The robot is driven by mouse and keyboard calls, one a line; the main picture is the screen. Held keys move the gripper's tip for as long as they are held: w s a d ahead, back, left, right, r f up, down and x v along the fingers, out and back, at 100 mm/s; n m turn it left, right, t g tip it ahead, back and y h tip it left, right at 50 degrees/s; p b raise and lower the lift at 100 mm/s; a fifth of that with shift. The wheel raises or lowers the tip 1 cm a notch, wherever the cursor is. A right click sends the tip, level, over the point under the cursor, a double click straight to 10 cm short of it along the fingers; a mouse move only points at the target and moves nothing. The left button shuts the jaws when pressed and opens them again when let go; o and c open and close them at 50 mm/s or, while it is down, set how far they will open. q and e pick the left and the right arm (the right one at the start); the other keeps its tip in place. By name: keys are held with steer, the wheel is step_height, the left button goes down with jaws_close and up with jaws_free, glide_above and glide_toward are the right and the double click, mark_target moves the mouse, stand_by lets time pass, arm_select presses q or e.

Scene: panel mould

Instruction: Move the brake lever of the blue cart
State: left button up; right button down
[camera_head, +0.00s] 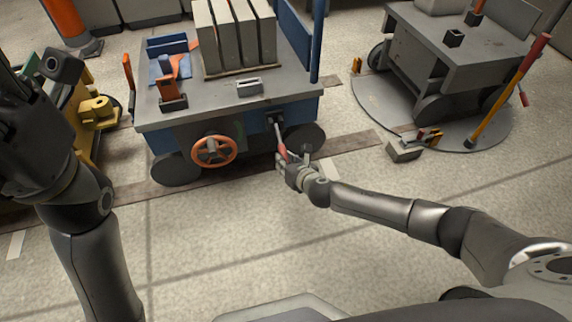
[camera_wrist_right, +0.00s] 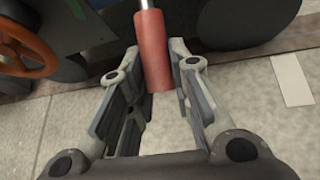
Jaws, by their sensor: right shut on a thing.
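The blue cart (camera_head: 236,111) stands at the upper middle of the head view, with a grey top and blue sides. Its brake lever (camera_head: 280,138) is a metal rod with a red grip, angled downward from the cart's near side by the right wheel. My right gripper (camera_head: 284,160) is at the lever's lower end. In the right wrist view, the red grip (camera_wrist_right: 153,50) lies between the fingers of my right gripper (camera_wrist_right: 159,68), which is shut on it. My left arm shows at the left of the head view; its fingertips are not clearly visible.
An orange handwheel (camera_head: 214,151) is on the cart's near side, left of the lever. A grey cart (camera_head: 460,60) stands on a round plate (camera_head: 375,100) at right, with a red and yellow pole (camera_head: 510,90). A small grey block (camera_head: 403,150) lies nearby. The floor in front is clear.

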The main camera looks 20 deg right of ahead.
steer(key=shift+f, duration=0.1)
stand_by(0.3)
steer(key=c, duration=1.3)
jaws_free()
steer(key=v, duration=1.2)
steer(key=shift+a, duration=0.1)
